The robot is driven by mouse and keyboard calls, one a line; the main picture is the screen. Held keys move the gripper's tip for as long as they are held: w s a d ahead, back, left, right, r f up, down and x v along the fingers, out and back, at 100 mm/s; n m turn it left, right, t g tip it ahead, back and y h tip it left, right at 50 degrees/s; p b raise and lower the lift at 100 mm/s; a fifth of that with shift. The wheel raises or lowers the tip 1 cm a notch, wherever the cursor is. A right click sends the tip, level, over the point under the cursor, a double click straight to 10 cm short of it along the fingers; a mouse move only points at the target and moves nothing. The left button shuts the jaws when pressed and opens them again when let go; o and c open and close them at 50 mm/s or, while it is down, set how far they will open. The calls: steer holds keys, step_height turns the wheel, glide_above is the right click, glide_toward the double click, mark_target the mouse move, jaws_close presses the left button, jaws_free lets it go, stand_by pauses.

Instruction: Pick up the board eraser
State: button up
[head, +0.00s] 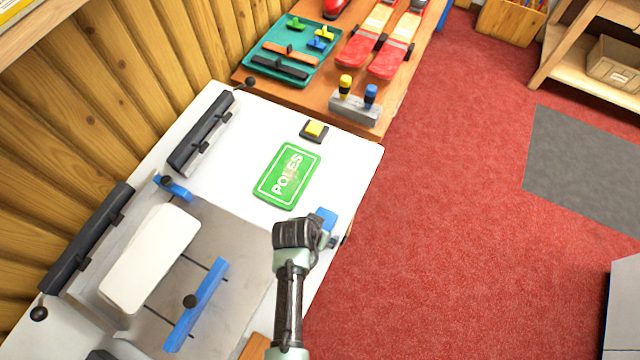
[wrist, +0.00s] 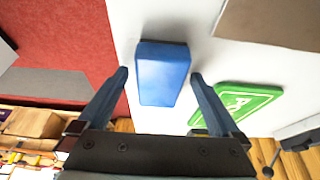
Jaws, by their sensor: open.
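The board eraser seems to be the small blue block (wrist: 163,73), lying on the white bench top near its edge. In the head view the blue block (head: 327,217) shows only in part, with my arm in front of the rest. My gripper (wrist: 160,85) is open, with one finger on each side of the block in the wrist view. I see a gap between each finger and the block. In the head view my gripper (head: 318,236) is beside the block, its fingers mostly hidden.
A jig with blue clamps (head: 196,305) and a white pad (head: 150,258) is at left. Red floor (head: 450,220) lies to the right.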

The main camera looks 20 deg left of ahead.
steer(key=c, duration=1.4)
steer(key=shift+r, duration=0.15)
